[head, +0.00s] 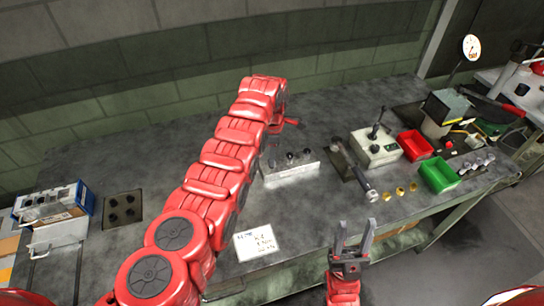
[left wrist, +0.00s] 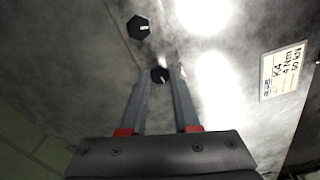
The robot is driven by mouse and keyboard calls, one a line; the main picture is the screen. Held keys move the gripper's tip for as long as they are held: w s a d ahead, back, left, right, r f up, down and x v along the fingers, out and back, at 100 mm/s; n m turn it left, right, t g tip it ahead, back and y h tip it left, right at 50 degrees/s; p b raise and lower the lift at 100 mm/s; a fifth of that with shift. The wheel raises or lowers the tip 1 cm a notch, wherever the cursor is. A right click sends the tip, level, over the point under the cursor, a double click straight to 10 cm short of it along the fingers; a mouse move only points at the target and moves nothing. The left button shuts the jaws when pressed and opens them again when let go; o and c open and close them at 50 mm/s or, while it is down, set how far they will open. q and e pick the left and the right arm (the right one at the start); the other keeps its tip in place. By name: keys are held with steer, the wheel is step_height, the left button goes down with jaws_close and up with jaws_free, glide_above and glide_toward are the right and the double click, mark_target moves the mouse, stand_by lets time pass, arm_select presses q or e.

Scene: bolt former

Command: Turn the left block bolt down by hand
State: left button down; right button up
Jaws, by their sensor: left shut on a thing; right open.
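A pale metal block (head: 292,174) stands on the grey bench, with dark bolt heads along its top; the middle one (head: 290,156) and right one (head: 307,153) stand clear. The left block bolt (left wrist: 160,74) is a black hex head between the fingertips of my left gripper (left wrist: 161,76), which is shut on it. Another black bolt head (left wrist: 138,27) lies beyond the fingertips in the left wrist view. In the head view my red left arm hides most of the left gripper. My right gripper (head: 357,226) is open and empty, in front of the bench's front edge.
A white card (head: 255,243) lies near the front edge; it also shows in the left wrist view (left wrist: 282,70). Right of the block are a wrench-like tool (head: 366,186), a control box with lever (head: 377,147), small brass parts (head: 400,190), and red (head: 415,145) and green (head: 438,175) bins.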

arm_select(q)
steer(key=m+b, duration=0.5)
steer(key=shift+f, duration=0.25)
steer(key=m+b, duration=0.2)
steer(key=m, duration=0.1)
steer(key=shift+r, duration=0.1)
steer(key=shift+r+m+b, duration=0.15)
steer(key=shift+m+b, duration=0.65)
steer(key=shift+m, duration=0.5)
steer(key=c, duration=0.6)
jaws_free()
steer(key=shift+c, duration=0.2)
steer(key=shift+r, duration=0.1)
